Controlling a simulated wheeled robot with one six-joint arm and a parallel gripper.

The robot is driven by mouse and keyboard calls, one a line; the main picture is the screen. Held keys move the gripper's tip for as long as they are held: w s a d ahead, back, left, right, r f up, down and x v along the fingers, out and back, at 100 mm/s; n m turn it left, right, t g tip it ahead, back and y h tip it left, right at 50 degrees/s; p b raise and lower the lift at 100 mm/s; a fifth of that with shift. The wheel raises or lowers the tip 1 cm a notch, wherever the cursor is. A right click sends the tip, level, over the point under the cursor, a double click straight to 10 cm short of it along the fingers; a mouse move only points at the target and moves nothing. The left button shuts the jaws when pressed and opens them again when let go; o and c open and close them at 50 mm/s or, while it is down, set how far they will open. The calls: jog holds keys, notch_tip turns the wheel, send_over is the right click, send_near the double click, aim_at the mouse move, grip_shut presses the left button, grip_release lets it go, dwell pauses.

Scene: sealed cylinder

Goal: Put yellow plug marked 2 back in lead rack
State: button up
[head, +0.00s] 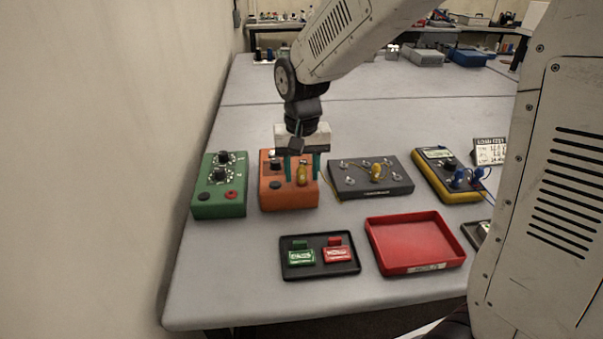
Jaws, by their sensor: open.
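A yellow plug (302,175) stands upright on the top of the orange box (289,203); its marking is too small to read. My gripper (302,167) is over the orange box, its two teal fingers apart, one on each side of this plug. I cannot tell whether either finger touches it. A second yellow plug (376,171) stands on the dark grey box (394,188) to the right, among several clear terminals, with a yellow lead by it. No label I can read names the lead rack.
A green box with knobs (220,195) stands at the left, a yellow-edged meter (442,178) with blue plugs (461,178) at the right. In front are a black tray (319,271) holding green and red blocks, and an empty red tray (412,243). The table behind is largely clear.

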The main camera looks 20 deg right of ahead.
aim_at(302, 165)
dwell(0.4)
grip_shut()
jog(key=shift+r, duration=0.15)
jog(key=shift+r, duration=2.85)
jog(key=shift+d, duration=0.1)
